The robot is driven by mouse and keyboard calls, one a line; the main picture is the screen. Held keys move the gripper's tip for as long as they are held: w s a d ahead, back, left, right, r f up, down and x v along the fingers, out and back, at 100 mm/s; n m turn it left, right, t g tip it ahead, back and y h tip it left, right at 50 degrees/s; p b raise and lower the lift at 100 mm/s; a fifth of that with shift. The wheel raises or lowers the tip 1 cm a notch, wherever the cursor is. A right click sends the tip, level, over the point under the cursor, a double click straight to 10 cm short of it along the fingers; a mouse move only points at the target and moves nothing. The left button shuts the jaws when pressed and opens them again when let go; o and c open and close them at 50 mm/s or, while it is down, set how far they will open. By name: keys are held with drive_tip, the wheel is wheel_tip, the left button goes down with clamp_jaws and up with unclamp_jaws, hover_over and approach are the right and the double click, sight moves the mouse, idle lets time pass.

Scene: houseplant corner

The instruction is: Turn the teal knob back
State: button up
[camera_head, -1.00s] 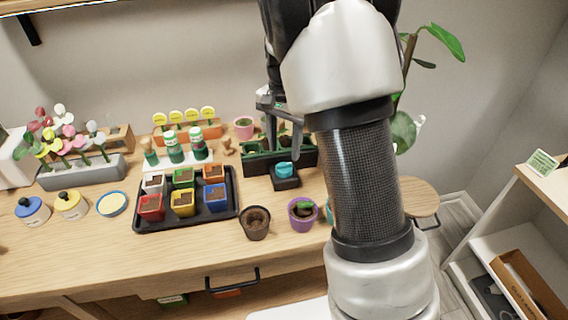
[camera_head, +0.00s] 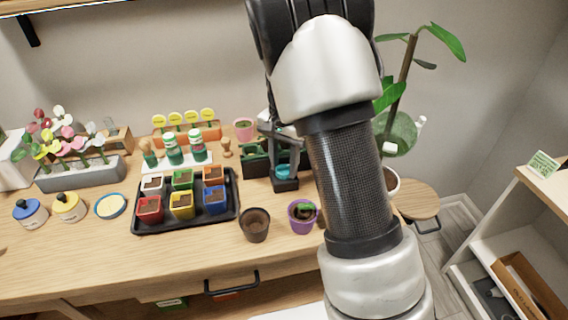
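The teal knob (camera_head: 283,171) sits on a small black base (camera_head: 286,185) on the wooden table, right of the tray of pots. My gripper (camera_head: 284,160) points down at the knob, with its fingers around or just above it. The fingers and my arm hide part of the knob. I cannot tell whether the fingers touch it or how far apart they are.
A black tray (camera_head: 150,226) with several coloured pots is left of the knob. A brown pot (camera_head: 256,226) and a purple pot (camera_head: 302,216) stand in front. A tall plant (camera_head: 408,60) rises at right.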

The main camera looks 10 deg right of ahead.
drive_tip(key=n, duration=0.9)
drive_tip(key=n+p, duration=0.1)
drive_tip(key=n, duration=0.3)
drive_tip(key=shift+n, duration=0.4)
drive_tip(key=shift+n+p, duration=0.35)
drive_tip(key=shift+n, duration=1.55)
drive_tip(key=o, duration=0.8)
